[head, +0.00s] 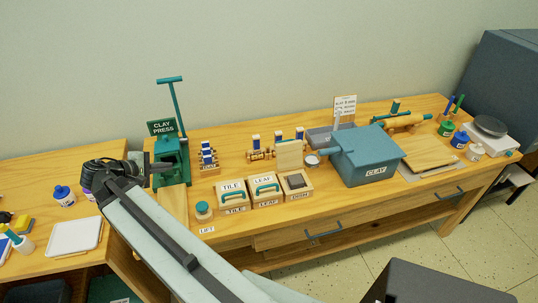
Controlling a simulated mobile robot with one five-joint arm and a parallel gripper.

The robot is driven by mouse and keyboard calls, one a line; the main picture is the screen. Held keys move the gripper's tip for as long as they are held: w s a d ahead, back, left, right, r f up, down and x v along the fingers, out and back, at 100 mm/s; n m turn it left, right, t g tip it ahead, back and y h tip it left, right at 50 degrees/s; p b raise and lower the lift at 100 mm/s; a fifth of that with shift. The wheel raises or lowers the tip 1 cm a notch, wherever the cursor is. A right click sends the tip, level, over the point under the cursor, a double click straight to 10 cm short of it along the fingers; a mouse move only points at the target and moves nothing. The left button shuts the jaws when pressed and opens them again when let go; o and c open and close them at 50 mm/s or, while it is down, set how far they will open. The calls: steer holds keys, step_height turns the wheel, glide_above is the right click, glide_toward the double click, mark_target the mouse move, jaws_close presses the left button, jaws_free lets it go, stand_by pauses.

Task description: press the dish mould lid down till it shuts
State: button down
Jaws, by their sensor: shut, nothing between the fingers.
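The dish mould (299,195) is a small pale wooden box with a "DISH" label, in the head view right of the middle of the bench. Its lid (289,155) stands raised at the back, and a dark recess shows in the box top. My gripper (168,168) is at the left, in front of the green clay press, well to the left of the dish mould and apart from it. It looks shut and empty. My arm hides part of the bench's left end.
The tile mould (233,197) and leaf mould (267,198) stand left of the dish mould, lids down. A blue-grey clay box (366,160) stands close on its right. The clay press (171,157) rises at the left. A round green-topped knob (203,208) sits at the front.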

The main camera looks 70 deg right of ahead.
steer(key=s+d+f+m+g+h+b, duration=0.1)
steer(key=s+d+b, duration=0.4)
steer(key=s+d, duration=0.8)
steer(key=s+d+f+m+g+h+b, duration=0.1)
steer(key=s+d+f+g+b, duration=0.3)
steer(key=s+d, duration=0.9)
steer(key=d+m+g+b, duration=0.1)
steer(key=d+g, duration=0.1)
steer(key=d, duration=0.3)
steer(key=shift+d+m+h+b, duration=0.2)
steer(key=shift+m+h+b, duration=0.1)
steer(key=shift+m+b, duration=0.1)
